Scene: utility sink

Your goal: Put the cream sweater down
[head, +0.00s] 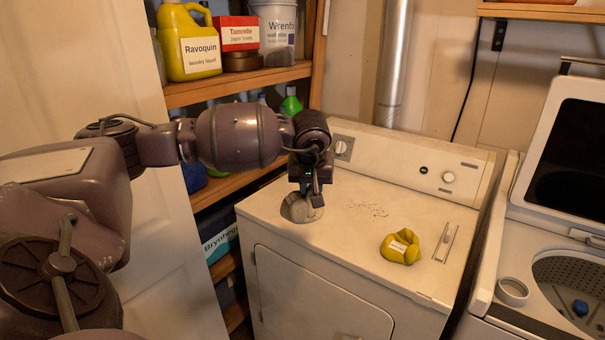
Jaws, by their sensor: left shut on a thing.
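The cream sweater (297,210) is a small bunched cloth at the left side of the white dryer's top. My left gripper (309,197) points down over it and is shut on it. The sweater's lower part appears to be at the dryer top, but I cannot tell whether it rests there or hangs just above. The gripper hides the sweater's upper part. My right gripper is not in view.
The dryer top (350,235) is mostly clear. A yellow bundle (400,247) lies at its right, near a lint slot (445,242). An open washer (530,300) stands at right with a blue item (580,307) inside. Shelves (240,85) with bottles and boxes stand behind at left.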

